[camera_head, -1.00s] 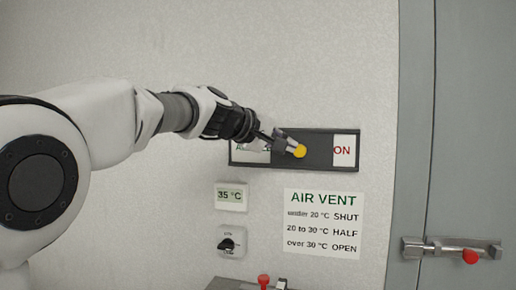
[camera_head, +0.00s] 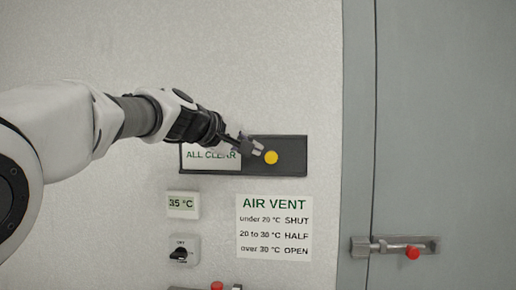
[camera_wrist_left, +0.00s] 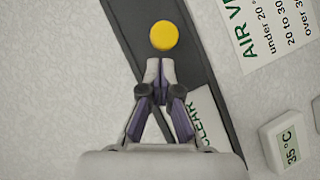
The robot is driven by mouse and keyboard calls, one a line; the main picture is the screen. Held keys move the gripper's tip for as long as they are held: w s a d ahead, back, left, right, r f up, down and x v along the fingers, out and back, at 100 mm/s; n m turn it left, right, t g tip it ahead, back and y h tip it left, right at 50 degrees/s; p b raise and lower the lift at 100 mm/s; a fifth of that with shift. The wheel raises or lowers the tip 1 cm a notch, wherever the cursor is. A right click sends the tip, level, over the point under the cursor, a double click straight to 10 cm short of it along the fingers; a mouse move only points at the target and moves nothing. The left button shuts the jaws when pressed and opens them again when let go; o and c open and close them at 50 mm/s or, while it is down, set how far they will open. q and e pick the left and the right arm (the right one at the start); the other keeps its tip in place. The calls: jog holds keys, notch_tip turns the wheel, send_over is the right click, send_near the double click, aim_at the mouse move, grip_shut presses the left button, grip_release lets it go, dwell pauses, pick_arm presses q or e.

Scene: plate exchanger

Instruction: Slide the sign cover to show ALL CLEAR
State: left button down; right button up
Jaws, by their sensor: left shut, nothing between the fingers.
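The sign on the wall is a long dark frame (camera_head: 246,170). Its left part shows a white panel reading ALL CLEAR (camera_head: 205,156), partly hidden by my gripper. A dark cover (camera_head: 290,156) with a round yellow knob (camera_head: 271,157) fills the right part, and no ON lettering shows. My left gripper (camera_head: 257,148) is shut and empty, its fingertips just left of the knob. In the left wrist view the knob (camera_wrist_left: 164,36) lies just beyond the closed fingertips (camera_wrist_left: 160,64); I cannot tell if they touch. My right gripper is not in view.
Below the sign are a 35 °C display (camera_head: 183,204), a rotary switch (camera_head: 181,250) and an AIR VENT notice (camera_head: 273,228). To the right is a grey door (camera_head: 450,120) with a red-knobbed bolt (camera_head: 412,252). Another red knob (camera_head: 217,286) shows at the bottom edge.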

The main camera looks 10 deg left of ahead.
pick_arm(q)
jog(key=w+a+b+v, duration=0.1)
jog(key=b+v, duration=0.2)
jog(key=v, duration=0.9)
jog(key=shift+a, duration=0.25)
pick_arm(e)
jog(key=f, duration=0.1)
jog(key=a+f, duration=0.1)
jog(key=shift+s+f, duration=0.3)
pick_arm(q)
jog(key=shift+d+r, duration=0.1)
jog(key=shift+d, duration=0.1)
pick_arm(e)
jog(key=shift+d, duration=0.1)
